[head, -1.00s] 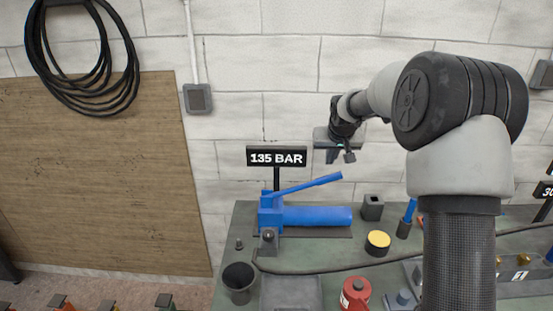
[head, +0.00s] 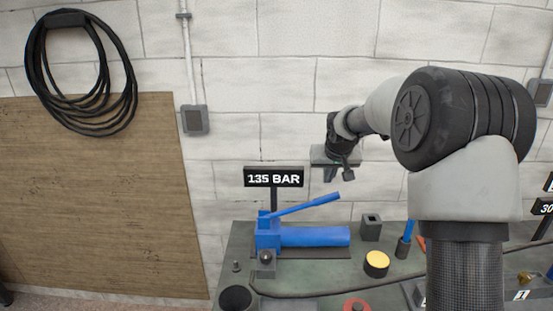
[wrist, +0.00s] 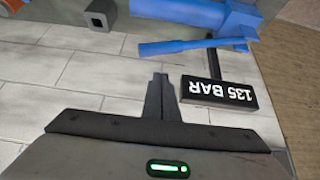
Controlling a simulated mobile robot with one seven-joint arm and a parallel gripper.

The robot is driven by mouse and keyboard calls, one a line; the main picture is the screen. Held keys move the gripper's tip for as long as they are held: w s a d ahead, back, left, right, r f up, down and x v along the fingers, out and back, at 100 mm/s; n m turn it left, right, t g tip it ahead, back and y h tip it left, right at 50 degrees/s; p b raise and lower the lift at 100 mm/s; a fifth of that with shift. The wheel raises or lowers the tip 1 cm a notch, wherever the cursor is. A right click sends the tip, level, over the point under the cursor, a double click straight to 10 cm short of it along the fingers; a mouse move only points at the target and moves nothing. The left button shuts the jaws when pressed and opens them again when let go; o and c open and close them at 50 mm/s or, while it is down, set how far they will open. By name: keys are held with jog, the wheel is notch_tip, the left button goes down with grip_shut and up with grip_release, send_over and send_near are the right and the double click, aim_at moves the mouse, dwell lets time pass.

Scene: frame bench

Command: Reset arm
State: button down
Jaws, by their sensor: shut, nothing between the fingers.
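My gripper (head: 339,174) hangs above the bench in the head view, to the right of the 135 BAR sign and above the pump's handle. It is shut and empty, and touches nothing. In the wrist view its fingers (wrist: 160,95) are together, with the wall behind them. The blue hand pump (head: 300,236) stands on the bench below, its handle slanting up to the right. It also shows in the wrist view (wrist: 195,15). The black 135 BAR sign (head: 274,177) stands behind the pump, and appears upside down in the wrist view (wrist: 220,92).
The green bench top (head: 325,278) holds a yellow-topped cylinder (head: 376,260), a dark square block (head: 371,227), a dark cup (head: 235,298) and a red item (head: 357,306) at the bottom edge. A dark hose crosses the bench. A black cable coil (head: 80,70) hangs on the wall.

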jog(key=s+r+p, duration=0.2)
jog(key=s+r, duration=0.6)
jog(key=s, duration=0.3)
jog(key=s+r+p, duration=0.1)
jog(key=s+r, duration=0.6)
jog(key=s, duration=0.4)
jog(key=s+g+p, duration=0.1)
jog(key=s+p, duration=0.1)
jog(key=s, duration=1.9)
jog(key=shift+s+f+p, duration=0.15)
jog(key=shift+f+p, duration=0.2)
jog(key=shift+f, duration=0.1)
jog(key=shift+a, duration=0.1)
dwell(3.1)
